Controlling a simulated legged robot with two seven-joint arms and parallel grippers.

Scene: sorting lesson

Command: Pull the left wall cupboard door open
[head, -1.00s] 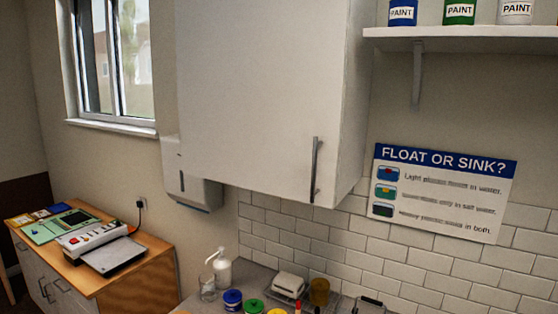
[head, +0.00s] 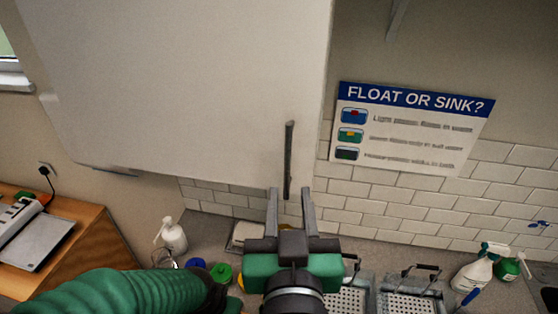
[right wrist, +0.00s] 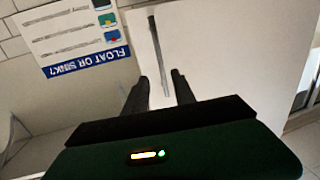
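The white wall cupboard door (head: 180,80) fills the upper left of the head view and looks shut. Its upright grey bar handle (head: 289,155) is near the door's lower right corner. My right gripper (head: 289,192) is just below and in front of the handle, its two fingers apart. The handle's lower end shows between the fingers. In the right wrist view the handle (right wrist: 157,45) runs down into the gap of the open gripper (right wrist: 160,80); I cannot tell whether they touch. My left gripper is not in view.
A FLOAT OR SINK poster (head: 410,128) hangs on the wall to the right. Below are a white pump bottle (head: 172,237), perforated metal trays (head: 408,302) and spray bottles (head: 475,272) on the counter. A wooden cabinet (head: 95,260) stands at left. The space before the door looks clear.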

